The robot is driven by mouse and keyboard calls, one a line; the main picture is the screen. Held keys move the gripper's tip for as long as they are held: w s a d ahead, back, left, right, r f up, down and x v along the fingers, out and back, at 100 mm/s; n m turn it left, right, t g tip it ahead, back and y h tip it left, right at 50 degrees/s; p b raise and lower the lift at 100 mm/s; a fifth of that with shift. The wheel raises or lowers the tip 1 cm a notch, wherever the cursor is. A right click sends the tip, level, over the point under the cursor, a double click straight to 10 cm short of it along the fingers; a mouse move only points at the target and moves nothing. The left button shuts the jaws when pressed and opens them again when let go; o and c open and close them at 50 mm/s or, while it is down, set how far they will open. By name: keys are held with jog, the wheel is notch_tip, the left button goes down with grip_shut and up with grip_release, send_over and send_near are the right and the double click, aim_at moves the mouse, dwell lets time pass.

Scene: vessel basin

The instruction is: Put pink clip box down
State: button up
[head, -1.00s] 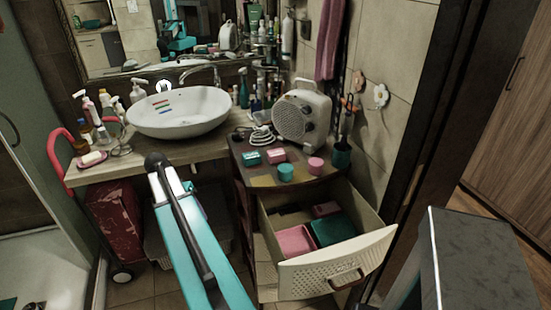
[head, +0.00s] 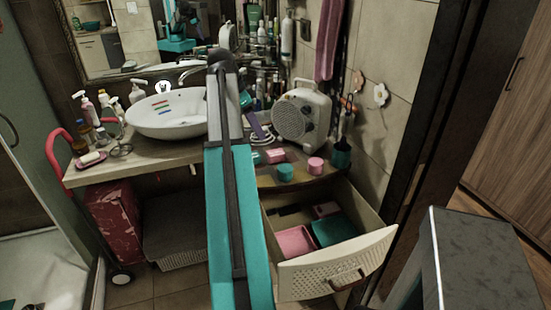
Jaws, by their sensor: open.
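A small pink box (head: 275,156) lies on the dark cabinet top (head: 318,179), in front of the white heater. Another small pink box (head: 327,209) lies at the back of the open drawer (head: 338,262). I cannot tell for certain which is the clip box. My arm stands upright across the middle of the view and hides most of my gripper (head: 259,128). Only a slim purple-grey part shows to the right of the arm, above the cabinet top and behind the pink box there. My gripper is open; I see nothing held in it.
A teal box (head: 257,158), partly hidden by my arm, a teal jar (head: 285,173) and a pink jar (head: 316,165) stand near the pink box. The heater (head: 301,115) stands behind. The drawer holds a pink tray (head: 295,242) and a teal tray (head: 336,231). The basin (head: 165,115) is left.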

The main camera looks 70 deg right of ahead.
jog(key=shift+s+d+r, duration=0.2)
jog(key=shift+s+r, duration=0.3)
jog(key=shift+r, duration=0.1)
jog(key=p, duration=0.2)
send_over(275, 152)
jog(key=w+a, duration=0.2)
jog(key=shift+d+f, duration=0.1)
jog(key=shift+f, duration=3.9)
jog(key=shift+s+f, duration=0.1)
jog(key=shift+f, duration=0.05)
jog(key=shift+p+x, duration=0.9)
jog(key=shift+x, duration=1.6)
jog(key=shift+s+d, duration=0.1)
